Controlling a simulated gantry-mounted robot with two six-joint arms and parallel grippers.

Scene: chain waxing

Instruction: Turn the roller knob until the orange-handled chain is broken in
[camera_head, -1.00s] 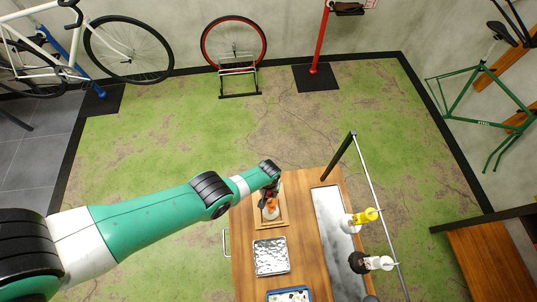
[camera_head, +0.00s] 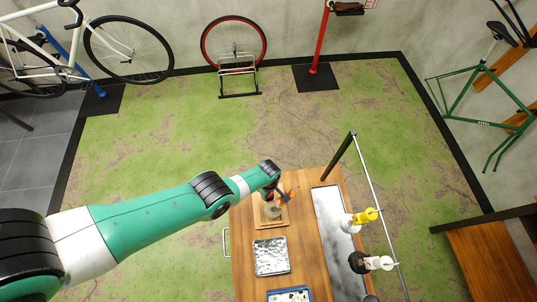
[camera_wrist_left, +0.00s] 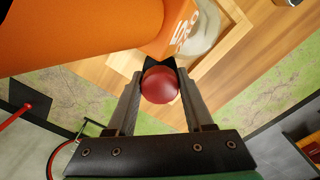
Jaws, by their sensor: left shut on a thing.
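In the left wrist view the red round knob (camera_wrist_left: 160,85) sits between the two dark fingers of my left gripper (camera_wrist_left: 161,66), which is shut on it. A large orange part (camera_wrist_left: 75,38) fills the upper left there, and a smaller orange block with white lettering (camera_wrist_left: 168,38) is just beyond the knob. A grey-white rounded thing (camera_wrist_left: 205,28) shows past it, partly cut off. In the head view my left gripper (camera_head: 272,190) is over the wooden frame (camera_head: 269,226). An orange piece (camera_head: 287,195) sticks out beside it, above a grey round thing (camera_head: 273,211). The chain itself is not clear. My right gripper is out of view.
The wooden table (camera_head: 304,230) also carries a foil-lined tray (camera_head: 271,257) and a blue-rimmed tray (camera_head: 289,295). A long grey inset (camera_head: 333,240) runs along its right. Yellow-capped (camera_head: 365,216) and white-and-dark (camera_head: 374,262) bottles stand near a metal rail.

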